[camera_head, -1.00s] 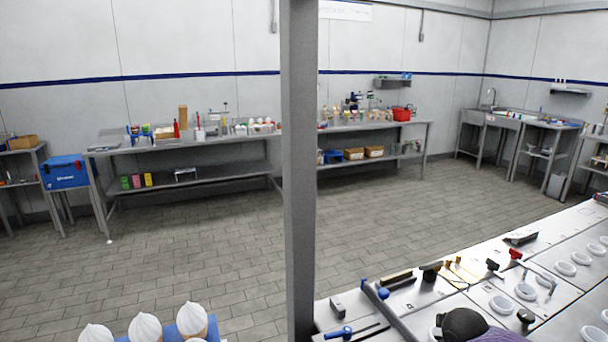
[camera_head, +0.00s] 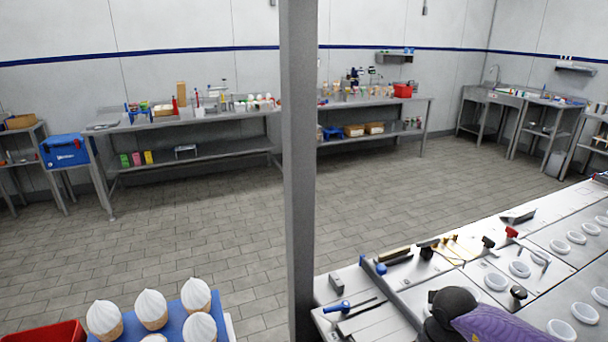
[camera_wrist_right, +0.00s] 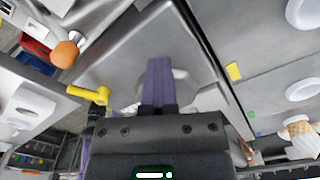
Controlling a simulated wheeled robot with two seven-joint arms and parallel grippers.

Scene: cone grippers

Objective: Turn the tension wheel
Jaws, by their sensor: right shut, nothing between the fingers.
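My right gripper (camera_wrist_right: 160,66) is shut, with its purple fingers together and nothing between them. It points at a smooth grey metal surface (camera_wrist_right: 115,65) in the right wrist view. A pale curved part (camera_wrist_right: 180,73) shows partly behind the fingertips; I cannot tell whether they touch it. I cannot make out the tension wheel with certainty. A yellow handle (camera_wrist_right: 88,94) and an orange-brown knob (camera_wrist_right: 67,53) on a metal stem are left of the fingers. In the head view my black and purple right arm (camera_head: 495,322) is at the lower right. My left gripper is not in view.
A grey post (camera_head: 299,170) stands upright in mid-view. The steel counter (camera_head: 440,290) at right carries white cups, a blue-handled tool (camera_head: 345,306) and dark knobs. White-topped cones (camera_head: 151,309) stand on a blue tray (camera_head: 183,318). The tiled floor between is clear.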

